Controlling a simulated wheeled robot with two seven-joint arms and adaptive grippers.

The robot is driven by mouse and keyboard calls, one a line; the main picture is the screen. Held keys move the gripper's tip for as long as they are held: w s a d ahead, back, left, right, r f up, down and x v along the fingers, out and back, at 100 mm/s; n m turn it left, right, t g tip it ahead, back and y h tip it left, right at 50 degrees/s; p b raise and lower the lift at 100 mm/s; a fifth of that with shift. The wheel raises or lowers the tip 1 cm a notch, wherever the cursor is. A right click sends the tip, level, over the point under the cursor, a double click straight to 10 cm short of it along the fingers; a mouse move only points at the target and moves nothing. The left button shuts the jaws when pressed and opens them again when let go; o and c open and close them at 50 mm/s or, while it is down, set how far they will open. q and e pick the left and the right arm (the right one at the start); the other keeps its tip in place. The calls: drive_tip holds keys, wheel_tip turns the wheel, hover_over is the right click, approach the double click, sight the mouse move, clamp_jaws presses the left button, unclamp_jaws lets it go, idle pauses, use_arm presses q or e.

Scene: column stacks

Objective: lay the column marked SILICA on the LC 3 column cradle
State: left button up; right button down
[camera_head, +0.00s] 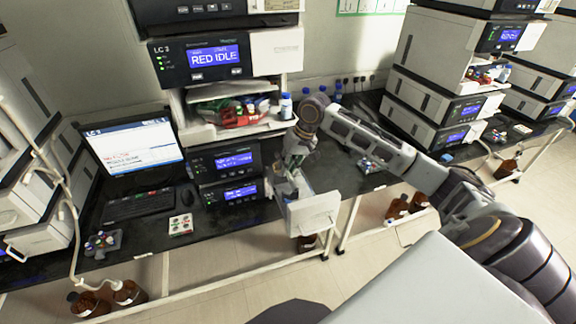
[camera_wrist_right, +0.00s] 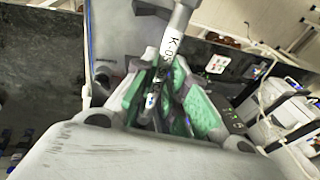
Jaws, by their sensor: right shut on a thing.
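My right gripper (camera_head: 290,178) is over that open part, pointing down. In the right wrist view its green-padded fingers (camera_wrist_right: 165,105) are shut on a slim grey column (camera_wrist_right: 172,45). The column's white label shows letters like "K-0"; I cannot read SILICA on it. The cradle itself is hidden or too small to make out. My left gripper is not in view.
A card with coloured dots (camera_head: 181,224) lies on the dark bench, with a small rack (camera_head: 103,242) farther left. Another stack (camera_head: 440,105) stands right.

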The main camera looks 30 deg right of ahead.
drive_tip(key=shift+f, duration=0.15)
drive_tip(key=shift+f, duration=2.75)
drive_tip(key=shift+f, duration=0.55)
drive_tip(key=c, duration=1.4)
unclamp_jaws()
drive_tip(key=shift+o, duration=0.2)
drive_tip(key=shift+r, duration=0.1)
drive_tip(key=v, duration=1.1)
drive_tip(key=shift+r, duration=0.4)
drive_tip(key=shift+s+d, duration=0.1)
drive_tip(key=shift+d, duration=0.1)
